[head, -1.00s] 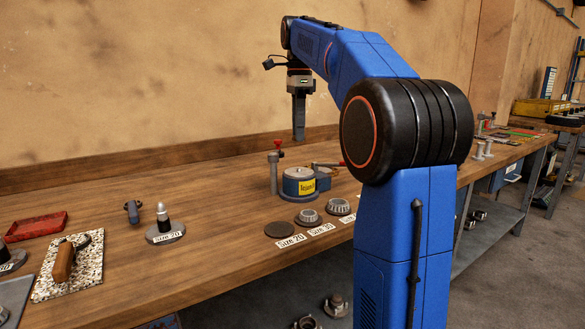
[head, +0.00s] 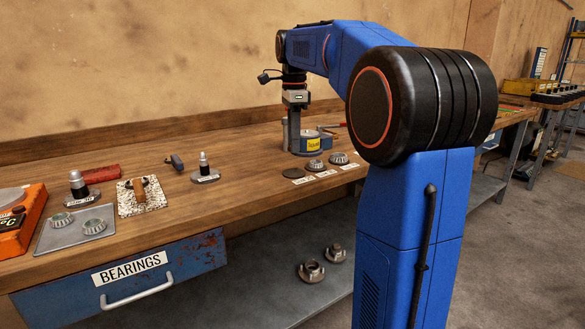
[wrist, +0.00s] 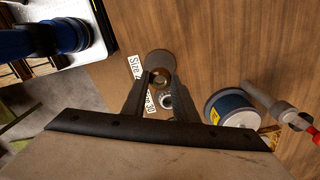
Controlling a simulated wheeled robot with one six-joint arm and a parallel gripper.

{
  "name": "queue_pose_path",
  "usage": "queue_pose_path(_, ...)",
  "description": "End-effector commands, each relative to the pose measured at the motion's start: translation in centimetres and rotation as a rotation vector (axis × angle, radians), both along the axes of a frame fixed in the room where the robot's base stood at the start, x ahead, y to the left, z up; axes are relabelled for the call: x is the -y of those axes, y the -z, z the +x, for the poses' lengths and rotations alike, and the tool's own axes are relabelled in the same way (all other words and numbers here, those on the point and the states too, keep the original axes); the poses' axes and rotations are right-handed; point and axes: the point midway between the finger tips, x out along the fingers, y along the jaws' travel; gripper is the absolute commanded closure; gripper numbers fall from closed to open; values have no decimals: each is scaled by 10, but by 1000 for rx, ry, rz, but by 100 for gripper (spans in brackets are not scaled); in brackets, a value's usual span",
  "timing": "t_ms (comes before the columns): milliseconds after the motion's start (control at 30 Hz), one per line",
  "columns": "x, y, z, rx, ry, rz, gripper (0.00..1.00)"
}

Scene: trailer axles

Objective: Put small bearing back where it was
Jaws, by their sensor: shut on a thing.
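My gripper (head: 294,148) points down over the bench beside the blue pot; it also shows in the wrist view (wrist: 160,76). Its fingers are shut on the small bearing (wrist: 160,80), a small ring seen between the fingertips. In the head view the small bearing cannot be made out. The round dark pad (head: 291,173), labelled Size 20, lies bare at the bench's front edge. In the wrist view this pad (wrist: 158,58) lies beyond the fingertips. The Size 30 bearing (head: 315,165) sits on its pad to the right, and a larger bearing (head: 338,158) farther right.
A blue pot (head: 313,146) with a yellow label stands close behind the pads. Bench between is mostly clear.

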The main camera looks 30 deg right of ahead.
Motion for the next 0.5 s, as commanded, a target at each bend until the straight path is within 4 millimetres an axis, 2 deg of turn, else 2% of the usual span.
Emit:
queue_pose_path(100, 0, 16, -1, 0, 0, 0, 100)
queue_pose_path(367, 0, 33, 0, 0, 0, 0, 100)
queue_pose_path(500, 0, 52, -1, -1, 0, 0, 100)
